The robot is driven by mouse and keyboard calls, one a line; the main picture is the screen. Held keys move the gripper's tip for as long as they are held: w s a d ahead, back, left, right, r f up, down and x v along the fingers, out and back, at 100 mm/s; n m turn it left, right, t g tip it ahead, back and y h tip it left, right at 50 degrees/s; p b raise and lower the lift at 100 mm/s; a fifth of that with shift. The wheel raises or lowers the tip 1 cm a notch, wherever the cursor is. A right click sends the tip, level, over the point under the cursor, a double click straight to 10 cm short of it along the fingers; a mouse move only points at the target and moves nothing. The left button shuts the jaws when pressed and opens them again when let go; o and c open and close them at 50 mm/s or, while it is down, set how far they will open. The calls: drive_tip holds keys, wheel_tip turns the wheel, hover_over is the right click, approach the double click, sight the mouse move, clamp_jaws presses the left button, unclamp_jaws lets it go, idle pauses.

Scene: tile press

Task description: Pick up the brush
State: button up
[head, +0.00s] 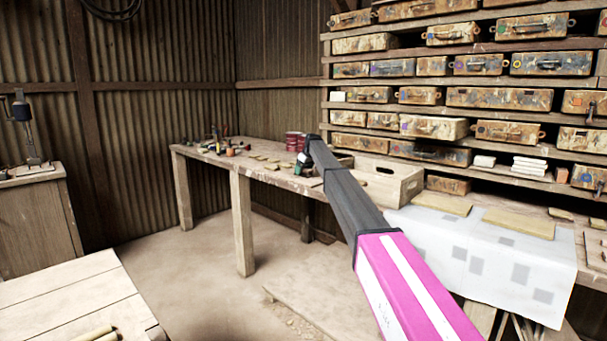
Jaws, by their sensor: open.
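My arm reaches from the lower right over the long wooden workbench (262,150). At its far end a small dark part, which looks like my gripper (301,165), hangs over the bench near red tins. It is too small to see its fingers clearly. I see nothing held in it. I cannot make out the brush for certain. Several small tools (222,146) lie on the left part of the bench, too small to name, and a brush may be among them.
Red tins (295,141) stand on the bench, left of a wooden crate (408,186). A white patterned cloth (485,255) hangs over the bench's right part. Shelves of worn cases (500,98) stand behind. A pale wooden table (70,297) is at lower left. Floor between is open.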

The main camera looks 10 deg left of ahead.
drive_tip(key=shift+f, duration=0.25)
idle(0.3)
drive_tip(key=c, duration=1)
drive_tip(key=shift+c, duration=0.2)
drive_tip(key=shift+r, duration=0.1)
wheel_tip(320, 180, up, 5)
drive_tip(key=shift+f, duration=0.1)
drive_tip(key=s+a+r, duration=0.6)
drive_tip(key=s+a, duration=0.2)
drive_tip(key=shift+s+r, duration=0.25)
drive_tip(key=shift+r, duration=0.05)
drive_tip(key=shift+o, duration=0.6)
